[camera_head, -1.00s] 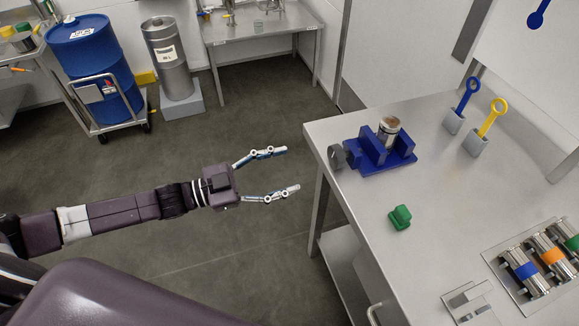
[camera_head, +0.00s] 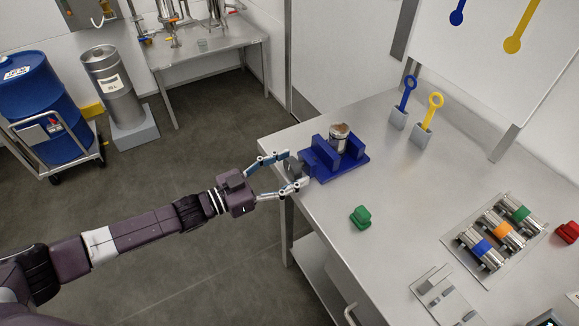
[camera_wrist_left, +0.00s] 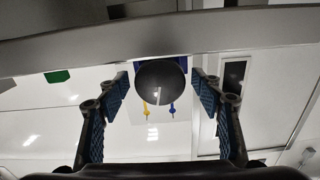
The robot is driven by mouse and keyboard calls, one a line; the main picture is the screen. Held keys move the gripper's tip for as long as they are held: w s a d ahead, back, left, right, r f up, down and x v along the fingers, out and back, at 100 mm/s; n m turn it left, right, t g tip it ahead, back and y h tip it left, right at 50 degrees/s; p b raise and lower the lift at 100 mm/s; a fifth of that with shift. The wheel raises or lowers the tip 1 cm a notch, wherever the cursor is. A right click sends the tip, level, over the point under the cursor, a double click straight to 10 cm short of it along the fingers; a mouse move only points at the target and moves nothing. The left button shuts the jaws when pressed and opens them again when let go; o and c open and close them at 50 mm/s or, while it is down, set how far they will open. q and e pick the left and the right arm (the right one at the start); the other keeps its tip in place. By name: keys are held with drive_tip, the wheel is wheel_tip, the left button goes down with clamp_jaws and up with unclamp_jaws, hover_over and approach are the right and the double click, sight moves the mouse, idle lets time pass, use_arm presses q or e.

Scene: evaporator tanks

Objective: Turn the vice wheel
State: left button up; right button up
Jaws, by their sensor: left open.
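The blue vice (camera_head: 325,163) stands on the metal table near its left edge, with a silver cylinder (camera_head: 339,141) between its jaws. The dark grey vice wheel (camera_head: 295,167) is on the vice's left side. My left gripper (camera_head: 288,171) is open with its fingertips on either side of the wheel, partly covering it. In the left wrist view the round wheel (camera_wrist_left: 160,82) sits centred between the two spread fingers, with a gap on each side. My left gripper (camera_wrist_left: 163,92) holds nothing. My right gripper is not in view.
The metal table (camera_head: 400,200) bears a green block (camera_head: 361,217), blue and yellow ring-handled tools in grey holders, and a tray of banded cylinders (camera_head: 495,240). A blue drum (camera_head: 35,110) and a steel keg (camera_head: 112,85) stand at the back left.

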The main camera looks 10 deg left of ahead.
use_arm(q)
drive_tip(key=c, duration=1.2)
drive_tip(key=shift+o, duration=0.2)
drive_tip(key=shift+f+m+b, duration=0.1)
drive_tip(key=shift+m+b, duration=0.25)
drive_tip(key=shift+m, duration=1.85)
drive_tip(key=o, duration=1.2)
drive_tip(key=shift+c, duration=0.2)
drive_tip(key=v, duration=1.2)
